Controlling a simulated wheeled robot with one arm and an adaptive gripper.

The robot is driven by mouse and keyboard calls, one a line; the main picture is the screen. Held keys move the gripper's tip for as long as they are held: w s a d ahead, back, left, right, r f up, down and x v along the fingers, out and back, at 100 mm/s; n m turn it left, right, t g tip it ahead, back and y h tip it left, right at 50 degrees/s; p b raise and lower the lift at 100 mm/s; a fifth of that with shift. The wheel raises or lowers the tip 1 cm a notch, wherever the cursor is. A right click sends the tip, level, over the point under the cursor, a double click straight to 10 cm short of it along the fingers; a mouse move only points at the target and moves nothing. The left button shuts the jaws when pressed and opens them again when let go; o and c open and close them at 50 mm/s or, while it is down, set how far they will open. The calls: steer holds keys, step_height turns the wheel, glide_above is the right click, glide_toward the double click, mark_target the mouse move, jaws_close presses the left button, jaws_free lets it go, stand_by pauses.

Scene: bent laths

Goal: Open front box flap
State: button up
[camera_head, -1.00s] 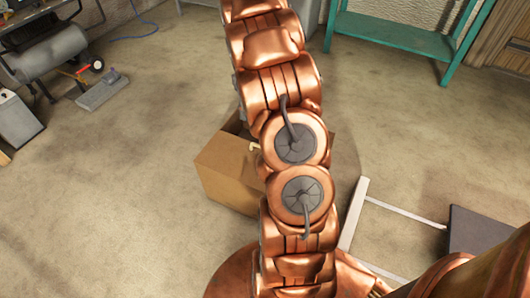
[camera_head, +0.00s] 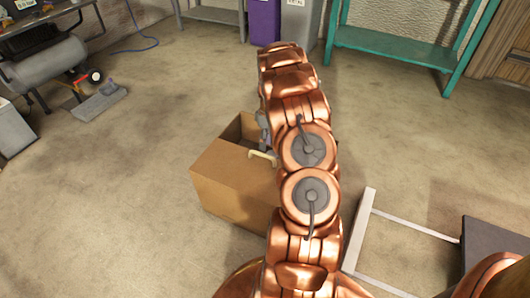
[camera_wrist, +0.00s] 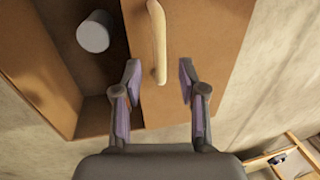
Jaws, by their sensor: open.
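A brown cardboard-coloured box (camera_head: 228,185) stands on the floor, partly behind my arm in the head view. Part of its top is open. A pale handle (camera_head: 262,157) sits on its front flap, which shows as a brown panel (camera_wrist: 208,55) in the wrist view. The flap covers the right side of the box there, beside the open interior. My gripper (camera_wrist: 158,78) is open and empty, its fingers on either side of the handle's near end in the picture. I cannot tell whether they touch it. In the head view my arm mostly hides the gripper.
A grey cylinder (camera_wrist: 94,32) is inside the box. A white frame (camera_head: 358,230) lies on the floor to the right. A teal bench (camera_head: 395,46), a purple bin (camera_head: 264,20) and a compressor (camera_head: 45,68) stand farther back. The floor left of the box is clear.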

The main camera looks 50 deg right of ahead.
steer(key=f, duration=0.2)
steer(key=a+f+b, duration=0.1)
steer(key=f, duration=0.1)
steer(key=shift+s+f, duration=0.15)
steer(key=shift+f, duration=0.1)
steer(key=shift+d, duration=0.1)
jaws_close()
steer(key=shift+d+r, duration=0.1)
